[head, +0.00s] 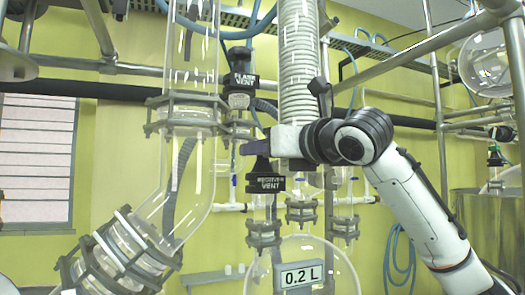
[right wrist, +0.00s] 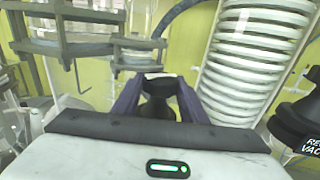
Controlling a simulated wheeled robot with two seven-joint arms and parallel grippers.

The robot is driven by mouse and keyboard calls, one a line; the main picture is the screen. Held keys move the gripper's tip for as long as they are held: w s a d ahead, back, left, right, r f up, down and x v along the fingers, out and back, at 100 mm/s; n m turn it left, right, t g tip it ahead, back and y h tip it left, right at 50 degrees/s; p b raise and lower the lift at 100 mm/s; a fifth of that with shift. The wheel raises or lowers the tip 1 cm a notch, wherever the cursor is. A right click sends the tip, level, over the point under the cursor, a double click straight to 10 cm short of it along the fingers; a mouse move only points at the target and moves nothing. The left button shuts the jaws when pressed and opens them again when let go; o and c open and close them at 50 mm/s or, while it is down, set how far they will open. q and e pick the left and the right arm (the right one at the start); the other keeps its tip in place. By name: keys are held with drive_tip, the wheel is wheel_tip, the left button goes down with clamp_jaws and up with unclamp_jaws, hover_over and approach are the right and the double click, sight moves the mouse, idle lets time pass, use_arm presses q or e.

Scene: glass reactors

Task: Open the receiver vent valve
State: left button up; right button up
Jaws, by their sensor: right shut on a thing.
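The receiver vent valve (head: 266,176) has a black body with a white label reading "VENT" on its lower line. It sits above the round receiver flask (head: 344,272) with its "0.2 L" display. My right gripper (head: 256,147) reaches in from the right at the valve's top. In the right wrist view its two dark fingers (right wrist: 158,102) are shut on a black valve handle (right wrist: 158,86), one on each side. The fingers partly hide the handle, and its turn angle cannot be told. My left gripper is in neither view.
The flash vent valve (head: 240,83) is just above my right gripper. A ribbed white hose (head: 299,60) hangs close by. A clamped glass column (head: 192,115) stands to the left. In the right wrist view, another black labelled valve (right wrist: 298,122) is at the right edge.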

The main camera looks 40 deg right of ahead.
drive_tip(key=shift+n+g+y, duration=0.3)
drive_tip(key=shift+n+y, duration=1.3)
drive_tip(key=shift+y, duration=0.9)
drive_tip(key=o, duration=0.8)
drive_tip(key=shift+s, duration=0.1)
drive_tip(key=b+v, duration=0.2)
drive_tip(key=v, duration=0.8)
drive_tip(key=shift+s+d, duration=0.1)
